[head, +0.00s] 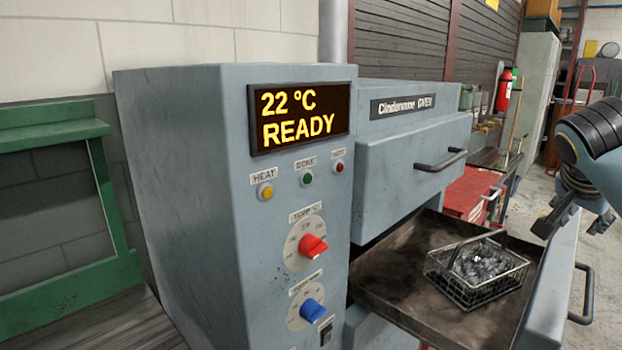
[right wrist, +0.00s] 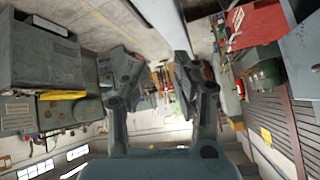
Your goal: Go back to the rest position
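My right gripper (head: 556,218) is at the right edge of the head view, just past the pulled-out oven drawer and clear of the basket. In the right wrist view the right gripper (right wrist: 152,68) has its two fingers spread apart with nothing between them. My left gripper is in neither view. A wire basket (head: 476,270) filled with shiny metal pieces, probably springs, sits in the drawer. Its handle is upright, and no gripper touches it.
The oven's control cabinet (head: 190,190) reads 22 °C READY, with a red knob (head: 313,246) and a blue knob (head: 312,311). The oven drawer (head: 400,262) stands open, its handle (head: 584,295) at right. A green frame (head: 70,285) stands left. Open floor lies beyond the drawer.

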